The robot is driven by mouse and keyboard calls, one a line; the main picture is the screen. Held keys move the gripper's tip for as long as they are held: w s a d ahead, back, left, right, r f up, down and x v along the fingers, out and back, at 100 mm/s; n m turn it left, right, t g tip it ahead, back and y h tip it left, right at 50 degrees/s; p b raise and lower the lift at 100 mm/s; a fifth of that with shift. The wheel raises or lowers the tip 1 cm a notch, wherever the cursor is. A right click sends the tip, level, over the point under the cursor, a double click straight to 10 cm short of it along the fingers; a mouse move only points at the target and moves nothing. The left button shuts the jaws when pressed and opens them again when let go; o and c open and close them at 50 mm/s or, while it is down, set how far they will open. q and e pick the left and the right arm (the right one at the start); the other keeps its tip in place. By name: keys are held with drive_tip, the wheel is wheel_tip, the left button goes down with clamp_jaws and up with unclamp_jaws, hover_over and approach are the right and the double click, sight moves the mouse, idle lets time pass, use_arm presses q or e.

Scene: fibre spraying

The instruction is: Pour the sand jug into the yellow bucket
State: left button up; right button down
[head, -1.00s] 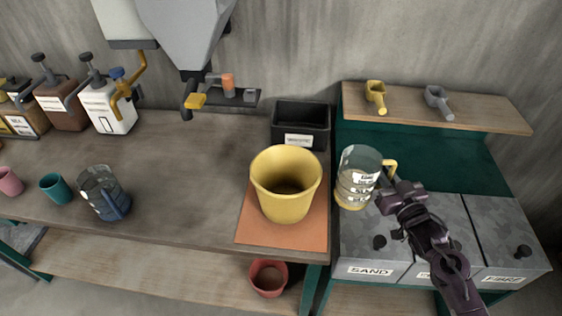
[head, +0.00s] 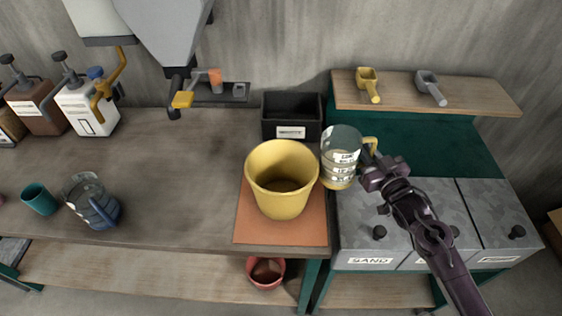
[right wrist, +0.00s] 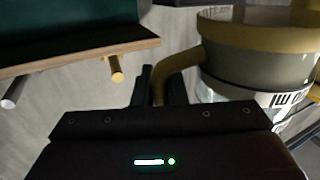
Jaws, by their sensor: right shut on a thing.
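The yellow bucket (head: 283,205) stands upright on an orange mat (head: 250,230) at the right end of the bench. A clear jug with a yellow handle and white labels (head: 340,150) is just right of the bucket, near its rim and roughly upright. My right gripper (head: 372,165) is shut on the jug's handle. The right wrist view shows the jug (right wrist: 245,70) with its yellow handle between the fingers (right wrist: 158,85). The jug's contents are hard to make out. My left gripper is not in view.
A black bin (head: 290,106) stands behind the bucket. Lidded grey hoppers (head: 440,200) are at the right, below a shelf with a yellow scoop (head: 368,82) and a grey scoop (head: 430,86). Another clear jug (head: 92,200) and a teal cup (head: 40,199) stand left. A dispenser nozzle (head: 182,99) hangs behind.

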sight(356, 134)
drive_tip(key=shift+r+n, duration=0.3)
drive_tip(key=shift+r, duration=0.3)
drive_tip(key=shift+s+r+n+p, duration=0.15)
drive_tip(key=shift+r+n+p, duration=0.25)
drive_tip(key=shift+r+p, duration=0.2)
drive_tip(key=a+r+n+p, duration=0.1)
drive_tip(key=r, duration=0.1)
drive_tip(key=a+r+n+p, duration=0.1)
drive_tip(key=a+r+n, duration=0.1)
drive_tip(key=r, duration=0.1)
drive_tip(key=a+r+n+h+p, duration=0.1)
drive_tip(key=r+n+p, duration=0.1)
drive_tip(key=r, duration=0.1)
drive_tip(key=shift+s+a+r+g, duration=0.1)
drive_tip(key=shift+s+a+g, duration=0.1)
drive_tip(key=shift+g, duration=0.2)
drive_tip(key=shift+r+n, duration=0.1)
drive_tip(key=shift+n, duration=0.2)
drive_tip(key=shift+s+d+r, duration=0.1)
drive_tip(key=shift+s+d, duration=0.05)
drive_tip(key=shift+s, duration=0.05)
